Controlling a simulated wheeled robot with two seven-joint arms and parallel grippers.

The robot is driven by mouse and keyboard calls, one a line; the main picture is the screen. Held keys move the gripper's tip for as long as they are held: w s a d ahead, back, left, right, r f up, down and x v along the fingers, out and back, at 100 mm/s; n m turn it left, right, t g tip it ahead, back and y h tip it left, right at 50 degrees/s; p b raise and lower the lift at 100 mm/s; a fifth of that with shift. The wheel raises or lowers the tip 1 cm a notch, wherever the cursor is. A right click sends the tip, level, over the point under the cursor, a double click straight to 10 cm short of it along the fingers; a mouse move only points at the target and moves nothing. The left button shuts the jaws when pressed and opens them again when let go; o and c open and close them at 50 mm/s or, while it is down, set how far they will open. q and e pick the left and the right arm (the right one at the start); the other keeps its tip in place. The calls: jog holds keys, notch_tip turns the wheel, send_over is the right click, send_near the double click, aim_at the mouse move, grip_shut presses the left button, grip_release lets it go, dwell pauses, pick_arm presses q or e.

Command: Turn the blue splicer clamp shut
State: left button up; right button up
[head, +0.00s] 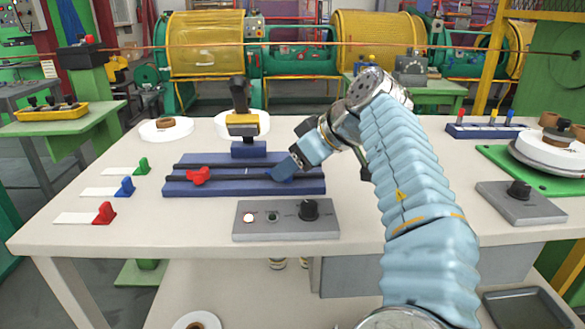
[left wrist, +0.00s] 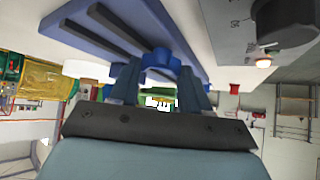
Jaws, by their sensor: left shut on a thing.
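The blue splicer base (head: 230,186) lies on the pale table with two dark rods along it. A red clamp (head: 198,175) sits near its left end. My left gripper (head: 290,168) reaches down to the right part of the base. In the left wrist view the blue splicer clamp (left wrist: 160,58) sits between the two fingers of my left gripper (left wrist: 158,80), which are shut on it. In the head view the gripper mostly hides this clamp, so its turn angle cannot be told. My right gripper is in neither view.
A grey control box (head: 286,220) with a black knob stands just in front of the base. A yellow-topped press (head: 243,125) stands behind it. Red, blue and green tagged strips (head: 100,192) lie at left. A second grey box (head: 520,203) is at right.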

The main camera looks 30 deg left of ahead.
pick_arm(q)
jog(key=m+t+b, duration=0.1)
jog(key=m+b, duration=0.1)
jog(key=m+t+b, duration=0.1)
jog(key=shift+s+f+t+h, duration=0.2)
jog(key=shift+f+t+h, duration=0.05)
jog(key=shift+t+h, duration=0.05)
jog(key=shift+m+t+h+b, duration=0.3)
jog(key=shift+m+t+b, duration=0.3)
jog(key=shift+m, duration=0.5)
jog(key=shift+s+a+r+m+t+h+b, duration=0.1)
jog(key=shift+m+t+h+b, duration=0.15)
jog(key=shift+m+t+h, duration=0.25)
jog(key=shift+s+r+m+t+h+b, duration=0.1)
jog(key=shift+m+t+h+b, duration=0.15)
jog(key=shift+m, duration=0.45)
jog(key=shift+a+m+t+h, duration=0.15)
jog(key=shift+m+t+h, duration=0.6)
jog(key=shift+m, duration=0.75)
jog(key=shift+r+b, duration=0.1)
jog(key=shift+b, duration=0.2)
jog(key=o, duration=1.1)
jog(key=shift+c, duration=0.2)
jog(key=p+v, duration=0.2)
jog(key=v, duration=1.1)
jog(key=shift+s+r, duration=0.25)
jog(key=shift+s, duration=0.1)
